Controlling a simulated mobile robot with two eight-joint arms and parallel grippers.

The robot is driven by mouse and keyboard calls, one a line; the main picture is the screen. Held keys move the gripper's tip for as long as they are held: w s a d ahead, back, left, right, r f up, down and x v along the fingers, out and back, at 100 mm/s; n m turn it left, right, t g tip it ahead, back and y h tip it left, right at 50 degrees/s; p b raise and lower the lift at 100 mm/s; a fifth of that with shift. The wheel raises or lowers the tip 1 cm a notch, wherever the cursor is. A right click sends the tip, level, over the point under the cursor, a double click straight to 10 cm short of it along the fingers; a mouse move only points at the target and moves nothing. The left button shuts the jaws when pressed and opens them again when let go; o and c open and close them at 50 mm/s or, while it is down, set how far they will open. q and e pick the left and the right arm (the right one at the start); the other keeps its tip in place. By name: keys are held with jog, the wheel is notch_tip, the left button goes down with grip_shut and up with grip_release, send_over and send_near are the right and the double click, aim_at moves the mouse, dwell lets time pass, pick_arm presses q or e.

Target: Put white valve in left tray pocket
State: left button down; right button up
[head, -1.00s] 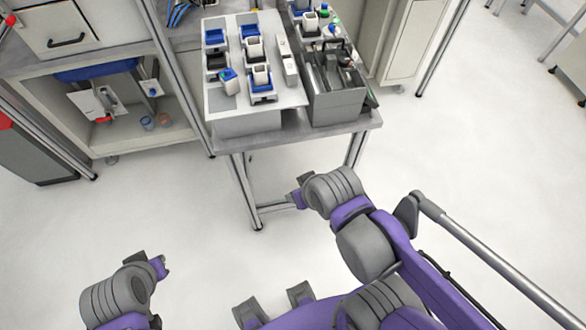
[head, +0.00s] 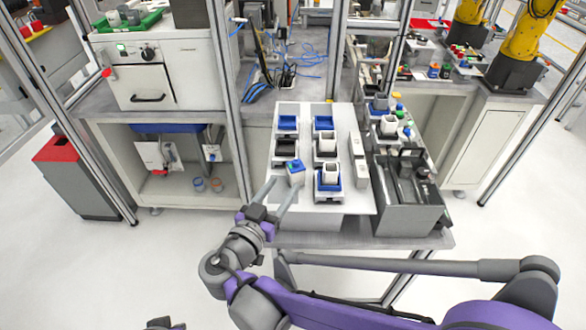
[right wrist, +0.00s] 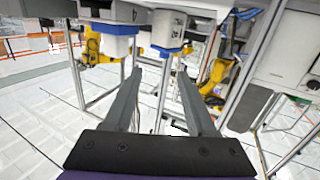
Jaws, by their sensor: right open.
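The white tray board (head: 308,212) lies on the bench in the head view. Its left column has a blue pocket (head: 288,122) and a dark pocket (head: 286,145), both seemingly empty. A white valve with a blue top (head: 295,174) stands in front of the dark pocket. Its upper part also seems to show in the right wrist view (right wrist: 169,30), just past the fingertips. My right gripper (head: 283,187) is open, its fingers reaching up to the board's front left; it is empty in the right wrist view (right wrist: 154,75). My left gripper's jaws do not show.
In the right column, white square parts stand in a dark pocket (head: 326,152) and a blue-edged pocket (head: 329,186); the rear blue pocket (head: 325,122) looks empty. A grey bin (head: 408,215) stands right of the board. A metal post (head: 222,60) rises at the left.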

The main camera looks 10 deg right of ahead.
aim_at(295, 164)
jog(key=w, duration=0.1)
jog(key=w+d, duration=0.2)
jog(key=w, duration=0.1)
jog(key=shift+d+r, duration=0.1)
jog(key=shift+r, duration=0.25)
jog(key=x, duration=0.4)
jog(key=f+p+x, duration=0.1)
jog(key=x, duration=0.1)
jog(key=shift+s, duration=0.15)
grip_shut()
